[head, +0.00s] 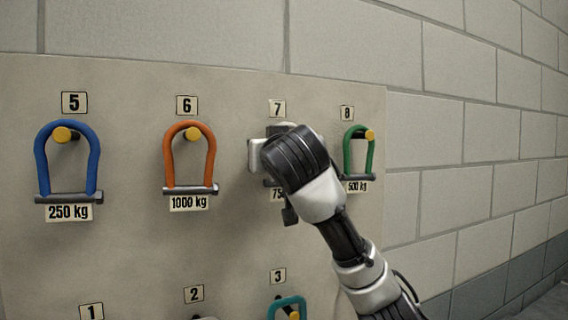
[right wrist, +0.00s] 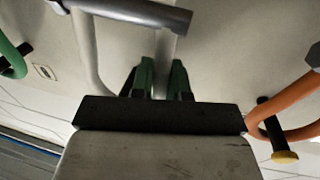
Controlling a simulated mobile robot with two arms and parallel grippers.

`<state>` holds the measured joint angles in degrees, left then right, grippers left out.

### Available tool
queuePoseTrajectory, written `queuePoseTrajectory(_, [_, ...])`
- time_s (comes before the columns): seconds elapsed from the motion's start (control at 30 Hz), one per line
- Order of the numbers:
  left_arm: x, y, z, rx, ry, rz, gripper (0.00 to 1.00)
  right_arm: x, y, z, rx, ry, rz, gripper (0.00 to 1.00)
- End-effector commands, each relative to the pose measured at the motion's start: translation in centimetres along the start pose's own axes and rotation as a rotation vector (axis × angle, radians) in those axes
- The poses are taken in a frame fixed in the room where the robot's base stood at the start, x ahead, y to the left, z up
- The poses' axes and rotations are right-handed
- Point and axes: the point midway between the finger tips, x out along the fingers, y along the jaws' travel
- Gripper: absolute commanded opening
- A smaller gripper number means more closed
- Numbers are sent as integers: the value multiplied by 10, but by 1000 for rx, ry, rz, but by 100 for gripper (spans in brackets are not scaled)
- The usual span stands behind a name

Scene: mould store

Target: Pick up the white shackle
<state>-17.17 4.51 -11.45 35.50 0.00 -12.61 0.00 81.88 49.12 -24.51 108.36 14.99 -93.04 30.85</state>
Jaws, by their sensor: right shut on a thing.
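The white shackle (right wrist: 84,50) shows in the right wrist view, with its grey pin (right wrist: 140,11) across the top of the picture. My right gripper (right wrist: 162,80) is shut on one limb of it, with a green-and-black finger on each side. In the head view my right gripper (head: 268,152) is at place 7 on the board, and my wrist hides most of the shackle and its peg there. I cannot tell whether the shackle still hangs on its peg. My left gripper is not in view.
An orange shackle (head: 170,158) hangs at place 6, left of my gripper. A green shackle (head: 347,155) hangs close on the right at place 8. A blue shackle (head: 41,160) hangs at place 5. A teal shackle (head: 303,302) is below at place 3.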

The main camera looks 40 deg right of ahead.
Motion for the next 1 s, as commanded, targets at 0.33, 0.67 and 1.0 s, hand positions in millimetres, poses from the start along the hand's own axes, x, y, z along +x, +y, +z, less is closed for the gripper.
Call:
queuePoseTrajectory(0.33, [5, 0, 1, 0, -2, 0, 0, 0, 0, -11, 4, 3, 0, 0])
queuePoseTrajectory(0.67, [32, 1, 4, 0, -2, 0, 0, -30, 0, -31, 3, 8, -3, 0])
queuePoseTrajectory(1.0, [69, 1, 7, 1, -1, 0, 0, -110, 1, -32, 0, 9, 0, 0])
